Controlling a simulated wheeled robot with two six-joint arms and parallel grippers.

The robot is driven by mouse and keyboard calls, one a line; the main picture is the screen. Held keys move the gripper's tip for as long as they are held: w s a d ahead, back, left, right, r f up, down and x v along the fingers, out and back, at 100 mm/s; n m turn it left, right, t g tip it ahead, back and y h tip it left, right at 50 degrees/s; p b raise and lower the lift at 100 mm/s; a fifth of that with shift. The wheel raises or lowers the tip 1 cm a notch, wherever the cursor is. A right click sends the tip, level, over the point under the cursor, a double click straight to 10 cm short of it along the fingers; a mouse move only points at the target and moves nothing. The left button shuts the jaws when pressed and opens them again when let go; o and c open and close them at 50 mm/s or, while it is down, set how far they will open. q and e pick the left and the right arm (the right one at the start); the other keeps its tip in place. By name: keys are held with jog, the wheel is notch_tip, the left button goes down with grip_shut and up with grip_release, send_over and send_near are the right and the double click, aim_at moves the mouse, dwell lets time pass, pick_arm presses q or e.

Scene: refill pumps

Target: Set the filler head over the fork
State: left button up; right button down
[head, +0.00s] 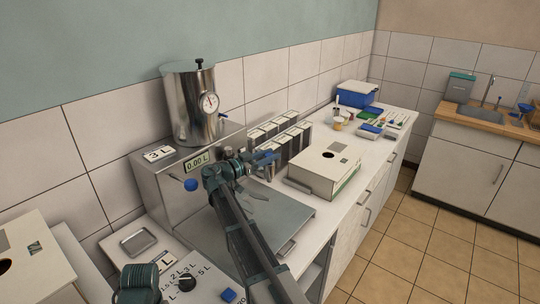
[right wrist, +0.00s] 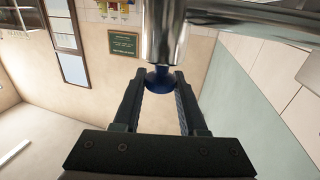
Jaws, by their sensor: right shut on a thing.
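My right gripper (head: 264,158) reaches over the steel platform (head: 280,208) in front of the dispenser cabinet with the 0.00 L display (head: 197,161). In the right wrist view, its two dark fingers (right wrist: 160,92) are shut on a blue piece (right wrist: 159,76) at the end of a polished metal cylinder (right wrist: 162,32), probably the filler head. A metal pipe (right wrist: 255,18) runs from the cylinder to the right. A thin grey, forked-looking part (head: 258,194) shows beside my wrist above the platform; I cannot tell whether it is the fork.
A steel tank with a gauge (head: 194,103) stands on the cabinet (head: 152,196); a blue knob (head: 190,185) is on its front. Several containers (head: 283,139) and a cream box (head: 325,171) stand to the right. A panel with a dial (head: 187,284) lies at front left.

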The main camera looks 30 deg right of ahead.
jog(key=shift+c, duration=2.3)
grip_release()
jog(key=shift+r+p, duration=0.25)
jog(key=shift+p, duration=0.05)
notch_tip(320, 180, up, 4)
jog(key=p, duration=0.3)
jog(key=shift+f, duration=0.2)
jog(key=s+a+p, duration=0.1)
jog(key=s+a, duration=0.7)
jog(key=s, duration=0.5)
jog(key=shift+s+r, duration=0.4)
